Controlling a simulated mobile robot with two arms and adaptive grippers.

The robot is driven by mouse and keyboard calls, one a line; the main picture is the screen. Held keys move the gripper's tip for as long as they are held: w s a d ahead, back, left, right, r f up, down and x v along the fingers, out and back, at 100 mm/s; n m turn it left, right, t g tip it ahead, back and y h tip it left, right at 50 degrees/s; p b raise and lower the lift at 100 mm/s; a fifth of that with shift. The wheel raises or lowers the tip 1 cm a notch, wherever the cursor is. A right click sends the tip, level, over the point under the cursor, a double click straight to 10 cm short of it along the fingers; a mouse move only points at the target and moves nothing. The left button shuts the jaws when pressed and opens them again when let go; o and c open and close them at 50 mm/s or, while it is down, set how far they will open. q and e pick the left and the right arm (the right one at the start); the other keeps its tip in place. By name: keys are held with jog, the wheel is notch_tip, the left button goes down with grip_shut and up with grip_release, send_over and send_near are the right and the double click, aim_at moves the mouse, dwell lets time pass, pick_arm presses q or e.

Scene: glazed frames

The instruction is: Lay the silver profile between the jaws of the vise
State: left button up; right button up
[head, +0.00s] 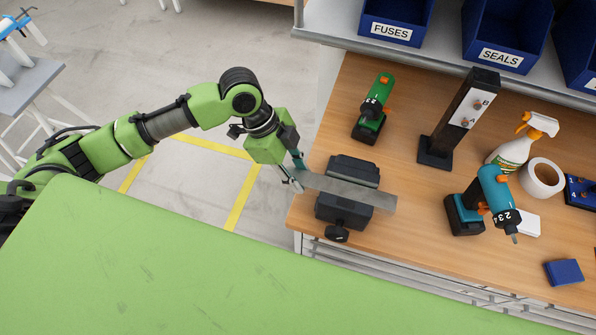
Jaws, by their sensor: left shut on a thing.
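The silver profile (382,200) is a long flat grey bar. It lies across the dark vise (353,167), between its two jaw blocks as seen from above, with its right end sticking out past the vise. I cannot tell whether it rests on the vise or hangs just above it. The vise stands at the left edge of the wooden bench, its handle toward me. My left gripper (298,182) is shut on the left end of the profile, just beyond the bench edge. My right gripper does not show.
On the wooden bench (408,255) stand a green drill (371,110), a black post with A and B marks (460,118), a teal drill (485,205), a spray bottle (515,150), a tape roll (541,178) and a blue block (564,272). Blue bins (508,30) sit on a shelf behind.

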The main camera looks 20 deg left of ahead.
pick_arm(q)
jog(key=o, duration=1.3)
jog(key=shift+f, duration=0.1)
jog(key=v, duration=1.2)
